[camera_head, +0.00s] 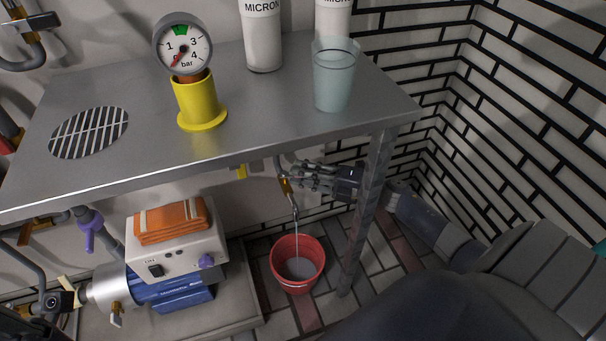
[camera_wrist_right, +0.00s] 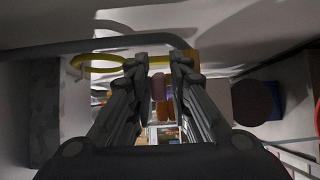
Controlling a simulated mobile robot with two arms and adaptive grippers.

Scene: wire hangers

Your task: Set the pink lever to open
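No lever that is clearly pink shows. In the head view my right gripper (camera_head: 296,178) reaches under the metal table, beside a brass tap (camera_head: 285,188) from which water runs down. In the right wrist view the fingers of my right gripper (camera_wrist_right: 157,66) stand apart, so it is open. A yellow handle (camera_wrist_right: 106,62) lies across just beyond the fingertips. A small dull pinkish piece (camera_wrist_right: 158,87) shows between the fingers; I cannot tell what it is. A purple lever (camera_head: 88,232) sits on a pipe at the left. My left gripper is not in view.
The metal table (camera_head: 270,105) overhangs the pipes; its leg (camera_head: 368,215) stands right beside my right arm. A red bucket (camera_head: 297,264) holds water below the tap. A pressure gauge (camera_head: 183,46) and a glass (camera_head: 334,78) stand on top. A pump (camera_head: 172,288) stands lower left.

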